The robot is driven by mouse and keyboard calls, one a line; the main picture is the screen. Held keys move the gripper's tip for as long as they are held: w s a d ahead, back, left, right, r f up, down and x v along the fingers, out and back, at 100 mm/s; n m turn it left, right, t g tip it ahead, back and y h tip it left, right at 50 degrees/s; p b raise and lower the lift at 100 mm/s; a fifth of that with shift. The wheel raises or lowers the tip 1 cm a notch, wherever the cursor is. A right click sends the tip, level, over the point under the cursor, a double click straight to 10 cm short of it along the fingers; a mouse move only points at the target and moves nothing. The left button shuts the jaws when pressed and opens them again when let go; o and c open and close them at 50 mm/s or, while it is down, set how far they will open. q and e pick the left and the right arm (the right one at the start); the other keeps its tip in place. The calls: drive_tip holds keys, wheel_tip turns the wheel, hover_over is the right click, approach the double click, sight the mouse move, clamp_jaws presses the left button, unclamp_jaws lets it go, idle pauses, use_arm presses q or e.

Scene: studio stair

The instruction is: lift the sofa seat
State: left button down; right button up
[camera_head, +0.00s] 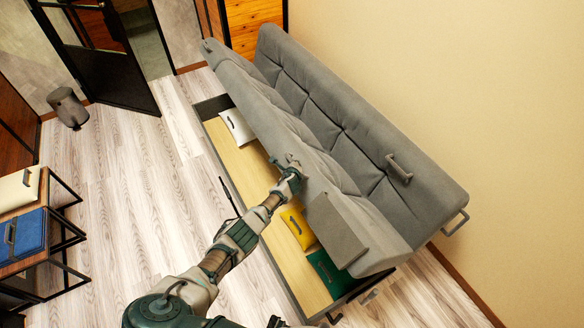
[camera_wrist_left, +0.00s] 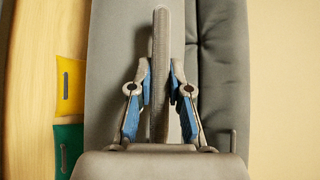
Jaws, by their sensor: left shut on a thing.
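The grey sofa seat (camera_head: 258,118) is tilted up along its front edge, and the storage box (camera_head: 228,163) beneath it shows open. My left gripper (camera_head: 291,172) is at the seat's front edge, near its middle. In the left wrist view my left gripper (camera_wrist_left: 160,78) has its blue-padded fingers on both sides of a grey upright handle (camera_wrist_left: 160,45) and is shut on it. The grey seat fabric (camera_wrist_left: 115,65) lies behind the handle. My right gripper is not in view.
A white item (camera_head: 236,126), a yellow one (camera_head: 298,224) and a green one (camera_head: 325,270) lie in the box. The sofa backrest (camera_head: 350,125) stands against the wall. A side table (camera_head: 48,232) with cases is at left. Wooden floor (camera_head: 140,190) between is clear.

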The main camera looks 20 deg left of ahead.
use_arm(q)
drive_tip(key=shift+w+r, duration=0.35)
drive_tip(key=c, duration=1.3)
unclamp_jaws()
drive_tip(key=shift+o, duration=1)
drive_tip(key=shift+f, duration=0.2)
drive_tip(key=shift+v, duration=0.85)
drive_tip(key=v, duration=1)
